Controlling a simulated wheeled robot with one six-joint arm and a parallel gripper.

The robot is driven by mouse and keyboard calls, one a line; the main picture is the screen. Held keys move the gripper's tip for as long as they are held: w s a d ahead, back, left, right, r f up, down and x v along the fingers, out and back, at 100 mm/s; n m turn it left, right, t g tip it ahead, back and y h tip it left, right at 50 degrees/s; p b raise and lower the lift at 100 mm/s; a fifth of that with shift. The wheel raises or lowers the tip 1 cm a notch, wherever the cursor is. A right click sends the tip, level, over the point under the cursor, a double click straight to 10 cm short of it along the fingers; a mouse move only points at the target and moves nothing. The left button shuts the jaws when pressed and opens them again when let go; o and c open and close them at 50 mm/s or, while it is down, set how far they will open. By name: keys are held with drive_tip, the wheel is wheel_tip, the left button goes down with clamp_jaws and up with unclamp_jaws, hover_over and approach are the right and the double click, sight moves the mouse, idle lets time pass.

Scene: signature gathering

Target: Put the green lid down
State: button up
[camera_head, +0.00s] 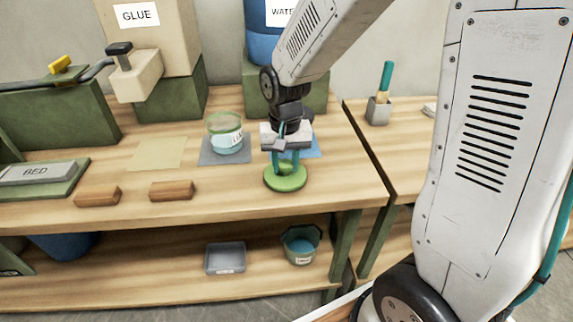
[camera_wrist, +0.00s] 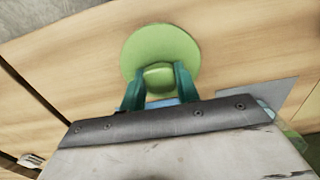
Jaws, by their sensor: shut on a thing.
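The green lid (camera_head: 285,180) is a round disc with a knob on top, near the front edge of the wooden table. My gripper (camera_head: 285,164) points down and is shut on the lid's knob. In the wrist view the lid (camera_wrist: 160,52) shows with its knob between the two teal fingers of my gripper (camera_wrist: 158,82). The lid looks level and at or just above the table top; I cannot tell whether it touches.
A blue mat (camera_head: 312,150) lies partly hidden behind my gripper. A yellow mat (camera_head: 158,153) and two wooden blocks (camera_head: 171,190) lie to the left. A grey cup (camera_head: 378,110) holding a teal-handled tool stands on the right table. A gap separates the two tables.

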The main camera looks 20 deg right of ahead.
sight(285, 164)
drive_tip(key=shift+f, duration=0.5)
drive_tip(key=shift+f, duration=0.15)
drive_tip(key=o, duration=0.9)
drive_tip(key=shift+o, duration=0.2)
wheel_tip(285, 164, up, 11)
drive_tip(key=s+d+r+n, duration=0.1)
drive_tip(key=s+r, duration=0.2)
drive_tip(key=s, duration=0.8)
drive_tip(key=s+d+r+n+t, duration=0.1)
drive_tip(key=s+d+r+n, duration=0.1)
drive_tip(key=s, duration=0.9)
drive_tip(key=shift+d+r+n, duration=0.2)
drive_tip(key=shift+r+n, duration=0.1)
drive_tip(key=shift+r, duration=0.2)
